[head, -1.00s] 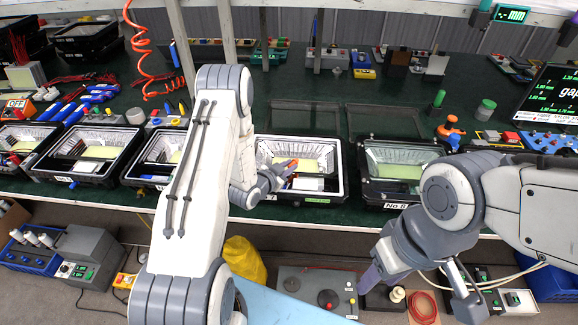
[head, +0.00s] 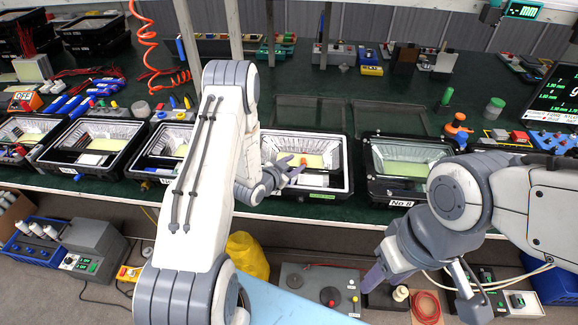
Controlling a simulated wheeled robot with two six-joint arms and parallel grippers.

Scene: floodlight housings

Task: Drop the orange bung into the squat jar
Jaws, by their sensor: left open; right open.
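A small orange piece, likely the orange bung (head: 304,162), shows at my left gripper's fingertips, over the lit middle floodlight housing (head: 344,178). My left gripper (head: 293,165) reaches in from the left with its fingers spread apart. I cannot tell whether the piece touches a finger or lies in the housing. A short, wide jar with a green top (head: 494,108), perhaps the squat jar, stands on the bench at the back right, well away from both grippers. My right gripper (head: 420,287) is open and empty in front of the bench edge, lower right.
A housing labelled No 8 (head: 372,186) sits right of the middle one; more housings stand to the left. An orange knobbed object (head: 458,129) and a green cylinder (head: 447,96) stand near the jar. Free green bench top lies behind the housings.

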